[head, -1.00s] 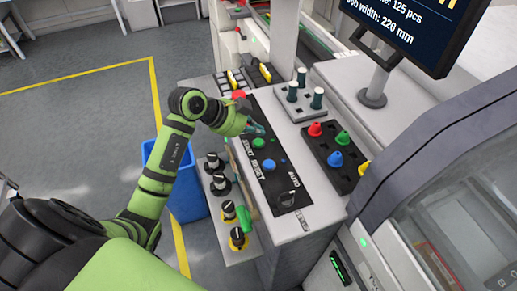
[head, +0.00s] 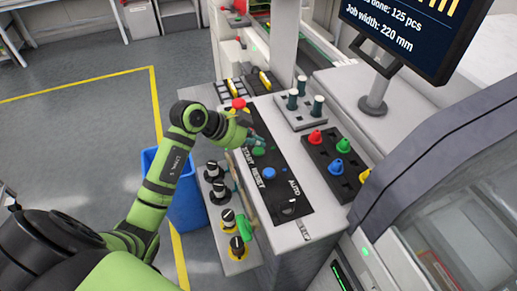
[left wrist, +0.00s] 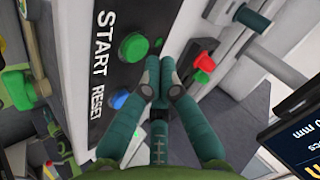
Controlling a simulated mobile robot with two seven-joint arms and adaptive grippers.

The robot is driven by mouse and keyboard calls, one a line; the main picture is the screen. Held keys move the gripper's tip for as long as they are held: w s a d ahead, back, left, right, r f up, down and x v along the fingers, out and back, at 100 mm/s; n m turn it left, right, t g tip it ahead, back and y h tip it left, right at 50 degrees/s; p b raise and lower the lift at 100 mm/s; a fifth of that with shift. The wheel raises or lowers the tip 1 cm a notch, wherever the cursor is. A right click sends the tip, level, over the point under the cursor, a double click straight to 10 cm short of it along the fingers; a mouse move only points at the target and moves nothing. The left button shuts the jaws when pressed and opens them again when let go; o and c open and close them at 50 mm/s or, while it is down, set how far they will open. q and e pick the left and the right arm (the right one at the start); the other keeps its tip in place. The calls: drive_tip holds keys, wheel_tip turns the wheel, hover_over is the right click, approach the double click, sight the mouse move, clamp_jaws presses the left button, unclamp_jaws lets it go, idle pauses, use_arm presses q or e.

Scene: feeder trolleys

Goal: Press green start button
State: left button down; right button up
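The green start button (head: 258,151) is a round cap on the black control strip (head: 297,222) of the panel, by the word START. In the left wrist view the green button (left wrist: 133,46) is above the blue reset button (left wrist: 118,98). My left gripper (head: 252,138) is over the strip, close to the green button. In the left wrist view the teal fingertips of this gripper (left wrist: 160,68) are drawn together with nothing between them, just right of and below the green button. I cannot tell whether they touch it. My right gripper is in neither view.
A red mushroom button (head: 238,104) is behind my left gripper. Several black and yellow knobs (head: 236,246) line the panel's left side. A tray of coloured pegs (head: 322,162) and a block with dark green pegs (head: 303,112) stand to the right. A screen (head: 405,30) overhangs the back right.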

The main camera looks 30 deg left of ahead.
sight(256, 151)
use_arm(q)
drive_tip(key=shift+f, duration=0.15)
idle(0.5)
drive_tip(key=shift+f, duration=0.3)
drive_tip(key=shift+f, duration=0.45)
idle(0.9)
drive_tip(key=shift+r+p, duration=0.85)
drive_tip(key=shift+p, duration=0.15)
wheel_tip(256, 151, up, 5)
drive_tip(key=p, duration=0.5)
drive_tip(key=shift+r+p, duration=0.1)
drive_tip(key=shift+p, duration=0.3)
